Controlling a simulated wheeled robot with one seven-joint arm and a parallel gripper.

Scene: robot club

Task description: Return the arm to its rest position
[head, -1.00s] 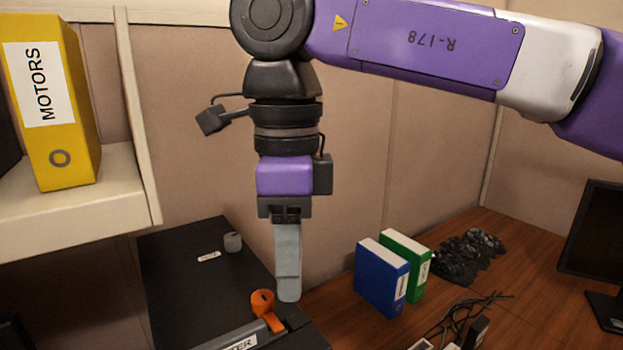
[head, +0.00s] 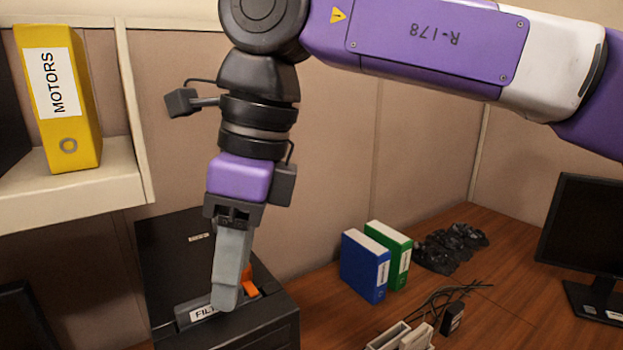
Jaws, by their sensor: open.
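My arm, purple, white and black, reaches in from the upper right, and its wrist hangs down at the left of the head view. My gripper (head: 226,304) points down and tilts a little, its grey finger in front of a black box-shaped unit (head: 270,318). The fingers are seen edge-on, one behind the other. Nothing shows held. I cannot tell whether the fingertip touches the unit. An orange part (head: 250,285) on the unit is partly hidden behind the finger, as is a label starting "FIL" (head: 204,313).
A shelf (head: 95,190) with a yellow MOTORS binder (head: 58,105) is at the left. On the wooden desk (head: 500,260) stand blue (head: 364,268) and green (head: 392,250) binders, dark objects (head: 450,246), cables (head: 440,305) and a monitor (head: 590,235). Partition walls stand behind.

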